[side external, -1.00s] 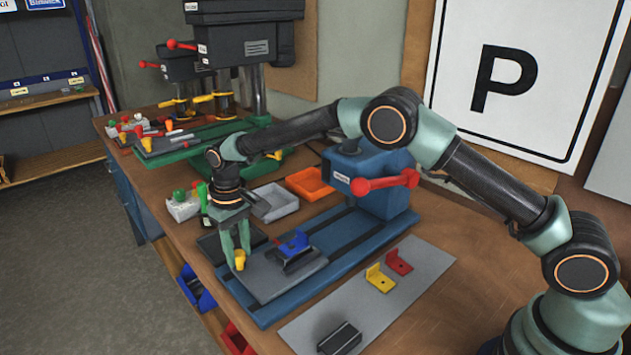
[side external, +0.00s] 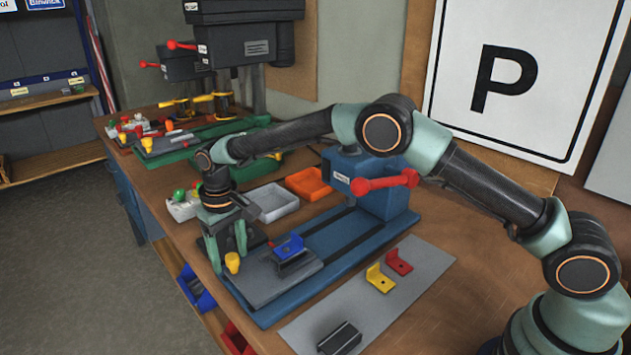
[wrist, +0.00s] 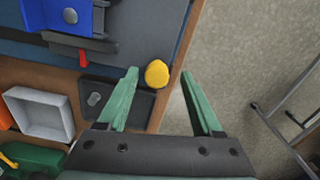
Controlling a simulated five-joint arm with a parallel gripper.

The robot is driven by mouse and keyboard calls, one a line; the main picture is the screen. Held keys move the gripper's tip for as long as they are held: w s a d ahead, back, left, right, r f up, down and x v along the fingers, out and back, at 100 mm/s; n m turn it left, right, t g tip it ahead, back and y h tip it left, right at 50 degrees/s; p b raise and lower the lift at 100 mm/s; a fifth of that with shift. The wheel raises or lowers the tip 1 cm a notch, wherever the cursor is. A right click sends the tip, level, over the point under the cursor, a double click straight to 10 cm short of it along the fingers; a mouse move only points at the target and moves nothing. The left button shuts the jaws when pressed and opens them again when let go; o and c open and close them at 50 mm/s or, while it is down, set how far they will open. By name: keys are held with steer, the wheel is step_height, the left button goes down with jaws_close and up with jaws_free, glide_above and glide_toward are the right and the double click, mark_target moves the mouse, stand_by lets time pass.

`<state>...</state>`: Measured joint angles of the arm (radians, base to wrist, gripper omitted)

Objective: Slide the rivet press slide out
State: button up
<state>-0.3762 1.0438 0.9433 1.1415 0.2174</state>
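The rivet press (side external: 365,185) is blue, with a red lever (side external: 385,182) and a long blue base. Its grey slide (side external: 272,284) lies at the near left end of the base and carries a blue angle bracket (side external: 289,247) in a dark holder. A yellow knob (side external: 232,263) stands at the slide's left end; it also shows in the wrist view (wrist: 157,74). My gripper (side external: 227,248) is open and empty, low behind the knob. In the wrist view its fingertips (wrist: 159,73) are spread, with the knob showing between them, clear of both fingers.
A grey mat (side external: 395,283) holds a yellow bracket (side external: 379,279), a red bracket (side external: 399,262) and a dark block (side external: 340,338). A white bin (side external: 273,202) and orange bin (side external: 308,184) stand behind the base. The bench's left edge is close to my gripper.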

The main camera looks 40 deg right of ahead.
step_height(320, 180, up, 12)
stand_by(0.6)
steer(key=shift+r, duration=0.15)
steer(key=s+d+r+t, duration=0.2)
steer(key=s+d+r, duration=0.6)
steer(key=d+r, duration=0.35)
steer(key=s+d+f+m+t, duration=0.1)
steer(key=s+d, duration=0.3)
steer(key=s, duration=0.4)
steer(key=s+d+f+t, duration=0.2)
steer(key=s+d, duration=0.3)
steer(key=s, duration=0.3)
steer(key=shift+f+m, duration=0.4)
steer(key=shift+f, duration=0.45)
steer(key=shift+d, duration=0.1)
